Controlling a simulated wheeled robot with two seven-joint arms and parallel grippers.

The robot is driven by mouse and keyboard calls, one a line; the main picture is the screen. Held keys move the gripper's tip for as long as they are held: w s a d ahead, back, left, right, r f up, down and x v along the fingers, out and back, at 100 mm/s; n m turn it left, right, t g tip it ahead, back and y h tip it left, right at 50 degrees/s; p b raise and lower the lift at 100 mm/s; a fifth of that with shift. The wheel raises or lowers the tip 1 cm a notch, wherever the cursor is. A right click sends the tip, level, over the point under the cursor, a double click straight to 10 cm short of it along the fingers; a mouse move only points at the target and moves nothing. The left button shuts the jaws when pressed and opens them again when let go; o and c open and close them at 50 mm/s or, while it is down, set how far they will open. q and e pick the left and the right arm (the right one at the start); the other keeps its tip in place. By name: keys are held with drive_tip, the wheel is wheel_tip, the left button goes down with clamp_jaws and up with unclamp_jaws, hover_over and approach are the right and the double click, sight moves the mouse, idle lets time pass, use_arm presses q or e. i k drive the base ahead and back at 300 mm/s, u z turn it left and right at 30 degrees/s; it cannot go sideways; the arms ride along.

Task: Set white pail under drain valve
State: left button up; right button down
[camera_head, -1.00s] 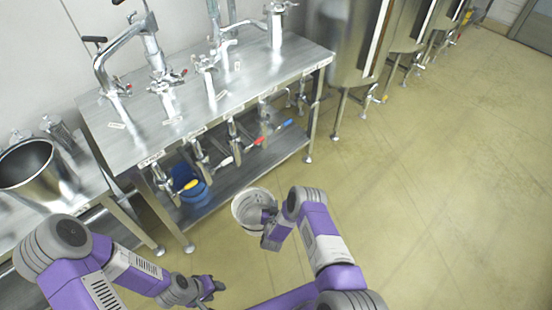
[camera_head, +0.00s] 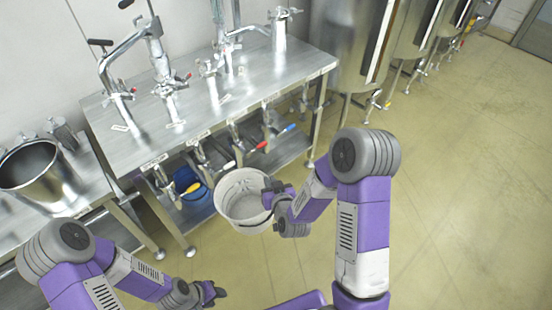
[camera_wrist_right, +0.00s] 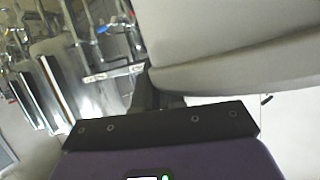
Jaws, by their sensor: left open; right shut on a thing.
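The white pail (camera_head: 240,212) hangs from my right gripper (camera_head: 272,193), which is shut on its right rim. The pail is raised in front of the metal table's near edge, open side up. It also fills the upper right of the right wrist view (camera_wrist_right: 225,50). Several drain valves hang along the table's front edge, with a yellow-handled one (camera_head: 193,188), a white-handled one (camera_head: 228,166), a red-handled one (camera_head: 261,146) and a blue-handled one (camera_head: 290,128). My left gripper (camera_head: 217,293) is open and empty, low at the picture's bottom, apart from the pail.
A blue bucket (camera_head: 186,183) stands on the lower shelf under the yellow-handled valve. The steel table (camera_head: 140,143) carries taps and pipes. A steel pot (camera_head: 38,172) stands at the left. Large tanks (camera_head: 352,50) stand at the back. The floor at right is clear.

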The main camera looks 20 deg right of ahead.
sight(288, 143)
drive_tip(key=z, duration=2.3)
drive_tip(key=i, duration=1.55)
drive_tip(key=u, duration=2.8)
drive_tip(key=i, duration=1)
